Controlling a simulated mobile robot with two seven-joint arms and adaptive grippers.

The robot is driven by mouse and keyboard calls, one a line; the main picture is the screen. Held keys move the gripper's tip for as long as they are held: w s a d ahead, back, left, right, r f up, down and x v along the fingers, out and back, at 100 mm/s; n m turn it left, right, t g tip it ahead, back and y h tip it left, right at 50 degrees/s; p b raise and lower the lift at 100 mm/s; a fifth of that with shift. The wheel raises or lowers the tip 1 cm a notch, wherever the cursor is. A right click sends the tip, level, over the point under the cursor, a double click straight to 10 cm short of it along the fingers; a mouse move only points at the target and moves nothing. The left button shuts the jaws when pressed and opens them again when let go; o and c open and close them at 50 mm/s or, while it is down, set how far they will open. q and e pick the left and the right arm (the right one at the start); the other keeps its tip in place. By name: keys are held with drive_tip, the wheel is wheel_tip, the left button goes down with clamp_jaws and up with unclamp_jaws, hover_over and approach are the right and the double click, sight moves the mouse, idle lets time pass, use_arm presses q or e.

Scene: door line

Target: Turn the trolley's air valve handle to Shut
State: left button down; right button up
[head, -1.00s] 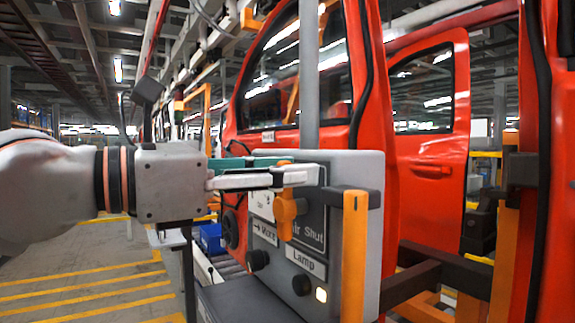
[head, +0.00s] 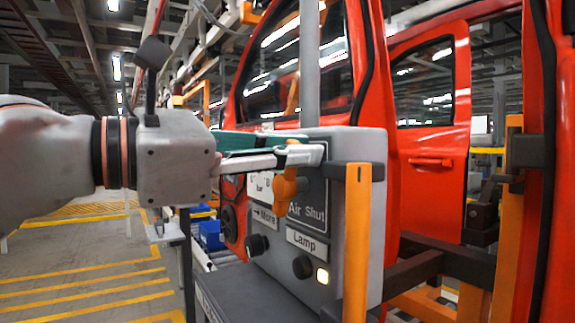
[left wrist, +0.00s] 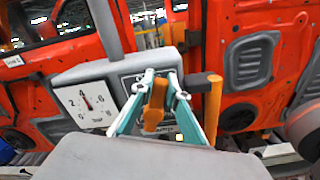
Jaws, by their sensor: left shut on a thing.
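The orange air valve handle (head: 284,188) is on the front of the trolley's grey control box (head: 372,225). Its lower part hangs beside the "Air Shut" lettering (head: 307,213). My left gripper (head: 305,152) comes in from the left and is shut on the handle's upper part, which its fingers partly hide. In the left wrist view the handle (left wrist: 155,108) shows between the fingertips (left wrist: 160,80), standing nearly upright with its wide end down. My right gripper is not in view.
A lit lamp button (head: 322,276) and black knobs (head: 302,267) sit below the handle. An orange post (head: 357,240) stands right of the box. A white dial gauge (left wrist: 86,103) is left of the handle. A red car body (head: 430,190) is close behind.

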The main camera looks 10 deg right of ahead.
use_arm(q)
drive_tip(key=shift+s+f+m, duration=0.1)
drive_tip(key=shift+f+m, duration=0.15)
drive_tip(key=shift+m, duration=0.15)
drive_tip(key=shift+s+r, duration=0.1)
drive_tip(key=shift+r, duration=0.05)
drive_tip(key=c, duration=2)
unclamp_jaws()
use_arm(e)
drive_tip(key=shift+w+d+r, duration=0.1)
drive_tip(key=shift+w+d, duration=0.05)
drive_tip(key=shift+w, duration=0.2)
use_arm(q)
drive_tip(key=shift+o, duration=0.2)
